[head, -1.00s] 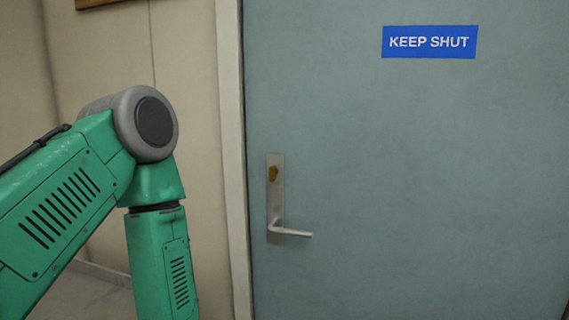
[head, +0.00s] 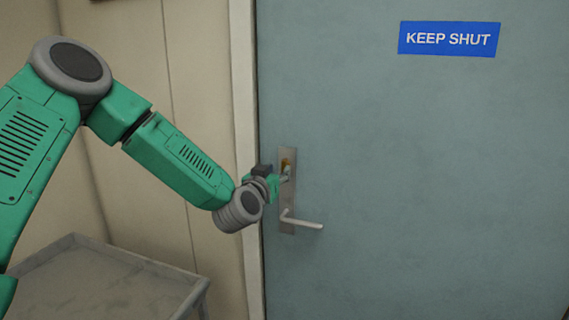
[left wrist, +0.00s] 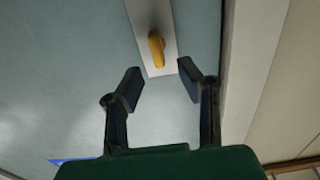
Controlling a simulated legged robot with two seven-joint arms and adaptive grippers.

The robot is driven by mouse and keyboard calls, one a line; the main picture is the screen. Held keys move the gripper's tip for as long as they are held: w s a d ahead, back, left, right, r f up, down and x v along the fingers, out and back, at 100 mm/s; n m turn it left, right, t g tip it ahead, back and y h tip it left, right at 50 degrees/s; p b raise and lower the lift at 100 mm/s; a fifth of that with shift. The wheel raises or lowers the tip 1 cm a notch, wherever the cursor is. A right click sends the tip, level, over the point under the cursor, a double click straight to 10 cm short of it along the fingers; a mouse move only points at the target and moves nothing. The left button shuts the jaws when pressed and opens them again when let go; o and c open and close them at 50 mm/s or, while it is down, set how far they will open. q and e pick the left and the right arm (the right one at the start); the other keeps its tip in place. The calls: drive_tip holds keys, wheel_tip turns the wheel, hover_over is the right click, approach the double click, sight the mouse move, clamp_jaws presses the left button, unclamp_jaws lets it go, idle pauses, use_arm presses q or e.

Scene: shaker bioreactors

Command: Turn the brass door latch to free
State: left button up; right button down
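The brass latch (head: 286,163) is a small knob near the top of the silver plate (head: 287,222) on the blue-grey door (head: 420,180). In the left wrist view the latch (left wrist: 157,50) shows yellow and elongated on the plate. My left gripper (head: 285,177) is close to the plate, beside and partly over the latch in the head view. In the left wrist view my left gripper (left wrist: 161,75) is open, with its fingers apart and nothing between them; the latch lies just beyond the tips, in line with the gap. My right gripper is not in view.
A silver lever handle (head: 302,222) sticks out to the right from the plate, below the latch. The pale door frame (head: 247,110) runs left of the door. A grey tray-topped table or cart (head: 105,285) stands lower left. A blue KEEP SHUT sign (head: 449,39) is high on the door.

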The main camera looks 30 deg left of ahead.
sight(283, 165)
use_arm(q)
drive_tip(key=x, duration=0.5)
drive_tip(key=shift+w, duration=0.15)
clamp_jaws()
